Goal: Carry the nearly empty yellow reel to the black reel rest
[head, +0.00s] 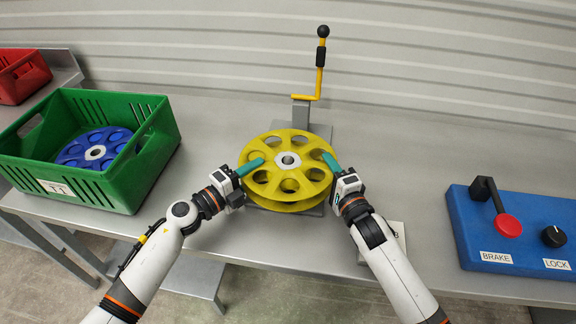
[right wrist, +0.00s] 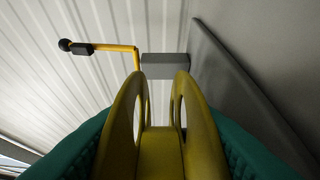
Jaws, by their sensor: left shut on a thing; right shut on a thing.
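The yellow reel (head: 289,188) lies flat, with round holes in its flange and a light hub in the middle. It is over a grey base plate in front of the yellow-levered stand; I cannot tell whether it touches the plate. My left gripper (head: 249,168) is shut on the reel's left rim. My right gripper (head: 332,164) is shut on its right rim. In the right wrist view the reel's two flanges (right wrist: 125,130) stand between the teal fingers, with a bare yellow core between them. I see no black reel rest in either view.
A grey post (head: 301,112) with a yellow crank (head: 319,83) stands just behind the reel. A green crate (head: 150,170) holding a blue reel (head: 75,152) is at left, a red crate (head: 22,78) beyond. A blue brake box (head: 535,215) is at right. The bench between is mostly clear.

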